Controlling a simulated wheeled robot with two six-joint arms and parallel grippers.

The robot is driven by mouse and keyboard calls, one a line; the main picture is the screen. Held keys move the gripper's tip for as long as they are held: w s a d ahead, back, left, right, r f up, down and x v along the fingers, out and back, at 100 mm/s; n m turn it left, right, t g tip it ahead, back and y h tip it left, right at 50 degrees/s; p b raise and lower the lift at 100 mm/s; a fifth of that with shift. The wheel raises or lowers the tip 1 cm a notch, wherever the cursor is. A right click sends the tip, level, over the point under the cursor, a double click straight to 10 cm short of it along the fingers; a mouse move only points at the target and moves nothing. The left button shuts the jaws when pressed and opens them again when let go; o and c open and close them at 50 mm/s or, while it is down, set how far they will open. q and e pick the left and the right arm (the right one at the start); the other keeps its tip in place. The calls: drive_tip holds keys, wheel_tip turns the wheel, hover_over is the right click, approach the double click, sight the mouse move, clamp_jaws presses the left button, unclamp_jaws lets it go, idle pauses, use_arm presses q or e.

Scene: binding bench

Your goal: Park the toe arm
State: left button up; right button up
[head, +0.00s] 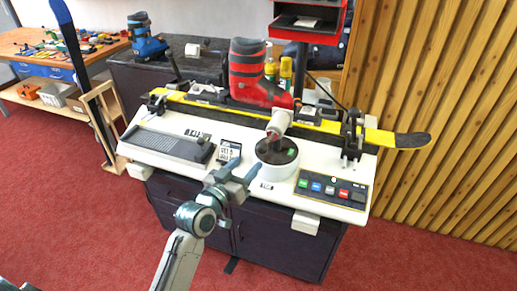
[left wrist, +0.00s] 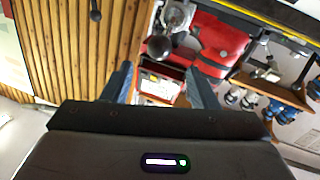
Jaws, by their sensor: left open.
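The toe arm (head: 278,123) is a pale grey cylinder standing tilted on a round white base with a dark top (head: 277,153), just in front of the red boot's toe. In the left wrist view what looks like its dark round end (left wrist: 160,47) shows beyond the fingers. The red ski boot (head: 250,75) stands on a yellow and black ski (head: 395,138); its red also fills part of the left wrist view (left wrist: 218,42). My left gripper (head: 243,170) is open and empty, in front of the base and apart from the toe arm. My right gripper is not in view.
The white bench top (head: 185,122) carries a grey ribbed plate (head: 168,145), a small display (head: 228,151) and a button panel (head: 332,187). Clamps (head: 352,135) hold the ski along the back. A red cabinet (head: 308,22) stands behind. Red floor is open in front.

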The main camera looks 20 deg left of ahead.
sight(259, 152)
use_arm(q)
drive_tip(key=p+x, duration=0.1)
drive_tip(key=x, duration=0.7)
drive_tip(key=shift+w+d+p, duration=0.1)
drive_tip(key=shift+w+p, duration=0.15)
drive_tip(key=shift+p, duration=0.15)
drive_tip(key=shift+w+d, duration=0.1)
drive_tip(key=shift+w, duration=0.2)
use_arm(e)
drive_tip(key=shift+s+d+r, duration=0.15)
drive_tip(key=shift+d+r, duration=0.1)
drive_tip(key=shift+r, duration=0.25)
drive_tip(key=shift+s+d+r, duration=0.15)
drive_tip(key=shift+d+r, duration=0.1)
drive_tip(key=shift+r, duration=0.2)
